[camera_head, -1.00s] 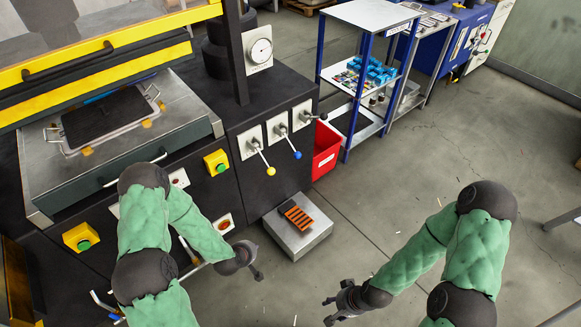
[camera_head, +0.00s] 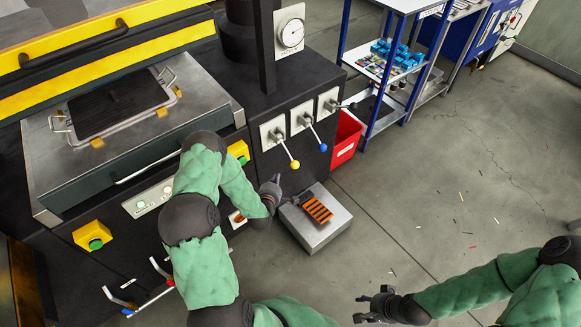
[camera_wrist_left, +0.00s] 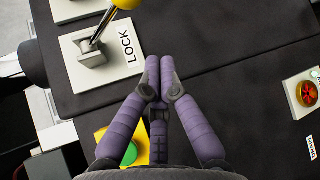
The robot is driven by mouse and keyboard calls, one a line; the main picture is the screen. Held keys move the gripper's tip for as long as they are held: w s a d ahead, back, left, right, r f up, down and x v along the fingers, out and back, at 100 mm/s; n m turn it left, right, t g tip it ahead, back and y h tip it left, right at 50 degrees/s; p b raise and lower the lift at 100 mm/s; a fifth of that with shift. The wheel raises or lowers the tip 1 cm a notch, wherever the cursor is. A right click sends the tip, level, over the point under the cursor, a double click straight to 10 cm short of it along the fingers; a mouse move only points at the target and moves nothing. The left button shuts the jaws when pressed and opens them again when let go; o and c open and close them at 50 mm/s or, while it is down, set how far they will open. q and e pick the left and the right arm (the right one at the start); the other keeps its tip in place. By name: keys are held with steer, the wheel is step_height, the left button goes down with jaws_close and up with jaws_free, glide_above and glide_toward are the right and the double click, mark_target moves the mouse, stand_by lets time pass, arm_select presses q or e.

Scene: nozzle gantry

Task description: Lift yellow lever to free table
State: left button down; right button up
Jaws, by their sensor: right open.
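The yellow lever (camera_head: 295,164) is a thin metal rod with a yellow ball end, hanging down from a white plate on the front of the black machine. In the left wrist view its yellow ball (camera_wrist_left: 126,3) is cut off by the top edge, and its plate (camera_wrist_left: 105,60) reads LOCK. My left gripper (camera_head: 275,181) is just below and left of the ball, apart from it. In the left wrist view the left gripper's fingers (camera_wrist_left: 160,62) are together with nothing between them. My right gripper (camera_head: 362,307) is open and empty over the floor, far from the lever.
A blue-ball lever (camera_head: 322,147) hangs just right of the yellow one. Yellow button boxes (camera_head: 93,236) stick out of the front. A grey block with an orange-striped pad (camera_head: 318,240) stands below the levers. A red bin (camera_head: 347,138) and shelf stand right.

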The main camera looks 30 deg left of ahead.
mark_target(287, 151)
arm_select(q)
steer(key=b+x, duration=0.3)
steer(key=x, duration=0.7)
steer(key=shift+s+d+r, duration=0.15)
steer(key=shift+d+r, duration=0.15)
steer(key=shift+d, duration=0.3)
steer(key=shift+s+d+r, duration=0.15)
steer(key=shift+d+r, duration=0.2)
steer(key=shift+d, duration=0.2)
steer(key=shift+s+d+r, duration=0.15)
steer(key=shift+d+r, duration=0.15)
steer(key=shift+d, duration=0.3)
steer(key=shift+r, duration=0.1)
